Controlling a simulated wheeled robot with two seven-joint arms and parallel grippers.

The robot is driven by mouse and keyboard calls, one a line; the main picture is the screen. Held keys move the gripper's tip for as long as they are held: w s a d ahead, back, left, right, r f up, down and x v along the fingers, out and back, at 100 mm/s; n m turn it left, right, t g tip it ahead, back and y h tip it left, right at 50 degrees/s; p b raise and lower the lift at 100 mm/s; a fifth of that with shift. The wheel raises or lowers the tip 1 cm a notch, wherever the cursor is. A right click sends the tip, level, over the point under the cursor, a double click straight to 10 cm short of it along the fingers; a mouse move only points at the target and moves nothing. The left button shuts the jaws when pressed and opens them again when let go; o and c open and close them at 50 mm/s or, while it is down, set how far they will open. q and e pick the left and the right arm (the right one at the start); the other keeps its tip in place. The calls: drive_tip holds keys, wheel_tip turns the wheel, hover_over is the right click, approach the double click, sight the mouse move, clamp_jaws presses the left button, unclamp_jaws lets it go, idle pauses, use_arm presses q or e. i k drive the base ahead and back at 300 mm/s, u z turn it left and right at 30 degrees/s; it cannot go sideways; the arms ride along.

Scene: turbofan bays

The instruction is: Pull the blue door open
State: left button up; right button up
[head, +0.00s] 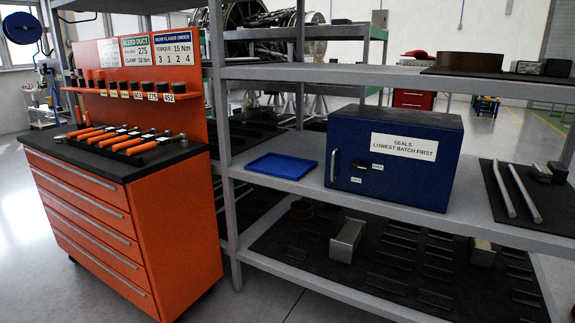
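A dark blue cabinet (436,172) stands on the middle shelf of a grey rack. Its blue door (360,177) faces me and looks shut. A white label on the door reads "SEALS LOWEST BATCH FIRST". A light vertical bar handle (334,165) is at the door's left edge. A small dark fitting (360,166) with small tags sits low on the door. Neither of my grippers is in the head view.
A blue tray (281,166) lies on the shelf left of the cabinet. Two metal tubes (522,191) lie on a dark mat to the right. A rack post (222,130) stands left of the tray, beside an orange tool chest (175,214). Another shelf (400,77) runs above.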

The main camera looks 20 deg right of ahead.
sight(411, 165)
drive_tip(key=u, duration=0.45)
drive_tip(key=i, duration=1.55)
drive_tip(key=z, duration=1)
drive_tip(key=i, duration=1.1)
drive_tip(key=z, duration=1.1)
